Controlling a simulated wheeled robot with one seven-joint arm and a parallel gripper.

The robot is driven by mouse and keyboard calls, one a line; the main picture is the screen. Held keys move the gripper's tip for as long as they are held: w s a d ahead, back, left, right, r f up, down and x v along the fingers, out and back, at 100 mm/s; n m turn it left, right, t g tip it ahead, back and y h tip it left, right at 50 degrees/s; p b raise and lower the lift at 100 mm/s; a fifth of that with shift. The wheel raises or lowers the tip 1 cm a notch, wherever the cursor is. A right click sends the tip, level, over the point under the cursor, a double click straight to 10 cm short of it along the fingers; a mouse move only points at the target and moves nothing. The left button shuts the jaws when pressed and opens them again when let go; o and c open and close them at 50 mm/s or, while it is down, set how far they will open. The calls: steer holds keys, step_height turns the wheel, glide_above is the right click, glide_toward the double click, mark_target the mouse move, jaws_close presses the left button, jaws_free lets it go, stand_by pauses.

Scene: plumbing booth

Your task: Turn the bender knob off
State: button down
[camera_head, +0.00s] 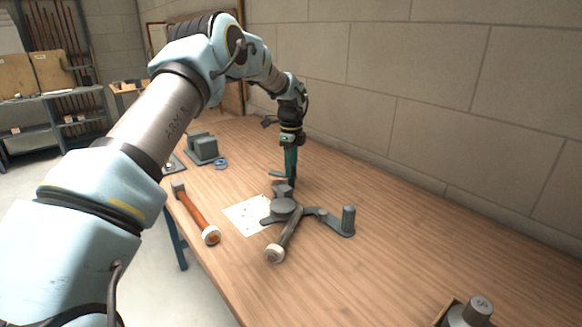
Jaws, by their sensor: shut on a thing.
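The bender (286,208) is a dark grey tool on the wooden table, with a round body and an arm running right to an upright post (348,219). Its handle (290,237) points toward the front and has a pale round end. My gripper (290,182) points down at the far side of the bender's round body. It is shut on the small bender knob (283,190) there, which the fingers partly hide. The knob's exact angle is too small to tell.
A white sheet (246,215) lies left of the bender. An orange-handled tool (192,212) lies near the left edge. A grey block (202,149) and blue ring (220,164) sit farther back. A grey cylindrical object (470,312) stands front right. The right tabletop is clear, up to the wall.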

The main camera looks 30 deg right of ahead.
steer(key=m, duration=0.5)
steer(key=shift+p, duration=0.35)
steer(key=shift+d+m, duration=0.1)
steer(key=shift+m, duration=0.2)
steer(key=shift+c, duration=2.4)
jaws_free()
step_height(320, 180, up, 11)
steer(key=b, duration=0.2)
steer(key=shift+b, duration=0.35)
